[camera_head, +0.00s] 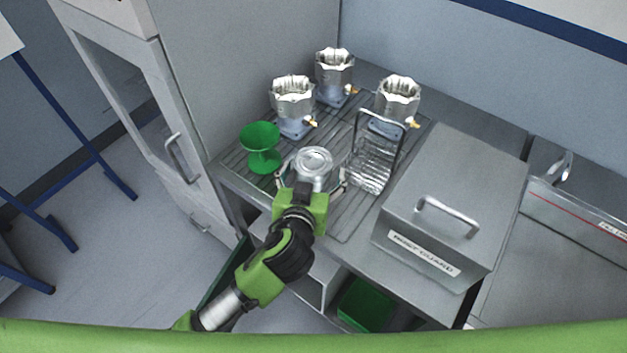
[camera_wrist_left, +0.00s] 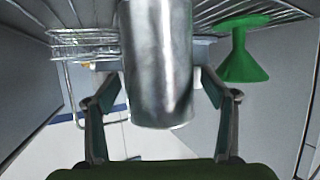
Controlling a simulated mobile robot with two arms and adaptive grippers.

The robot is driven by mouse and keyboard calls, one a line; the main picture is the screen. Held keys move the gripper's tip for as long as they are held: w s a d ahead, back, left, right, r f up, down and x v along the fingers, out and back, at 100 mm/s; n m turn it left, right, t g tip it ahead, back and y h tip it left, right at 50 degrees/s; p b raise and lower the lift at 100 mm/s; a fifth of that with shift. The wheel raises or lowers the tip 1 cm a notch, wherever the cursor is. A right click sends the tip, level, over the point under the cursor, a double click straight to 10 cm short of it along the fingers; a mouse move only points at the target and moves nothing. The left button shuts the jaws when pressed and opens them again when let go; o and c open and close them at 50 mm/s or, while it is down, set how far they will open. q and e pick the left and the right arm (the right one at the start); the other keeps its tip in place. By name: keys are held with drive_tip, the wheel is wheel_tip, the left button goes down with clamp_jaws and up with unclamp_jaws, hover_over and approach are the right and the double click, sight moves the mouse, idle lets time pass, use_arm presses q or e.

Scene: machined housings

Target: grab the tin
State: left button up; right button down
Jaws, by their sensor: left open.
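The tin (camera_head: 314,164) is a silver cylinder with a round lid, standing at the front of the ribbed metal worktop. My left gripper (camera_head: 311,184) reaches it from the front, with one finger on each side of it in the head view. In the left wrist view the tin (camera_wrist_left: 158,65) fills the middle, between the two open fingers of the gripper (camera_wrist_left: 162,105). My right gripper is in neither view.
A green funnel-shaped piece (camera_head: 262,147) stands just left of the tin. A wire rack (camera_head: 374,160) stands close on the right, beside a large grey box (camera_head: 455,195) with a handle. Several machined housings (camera_head: 292,100) stand behind. A green bin (camera_head: 365,304) is below.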

use_arm(q)
drive_tip(key=shift+w+f, duration=0.15)
drive_tip(key=shift+w, duration=0.2)
drive_tip(key=shift+s, duration=0.15)
drive_tip(key=shift+c, duration=1.2)
drive_tip(key=c, duration=1.3)
drive_tip(key=shift+r, duration=0.2)
drive_tip(key=shift+c, duration=1.1)
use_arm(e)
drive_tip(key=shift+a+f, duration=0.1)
use_arm(q)
drive_tip(key=shift+d, duration=0.1)
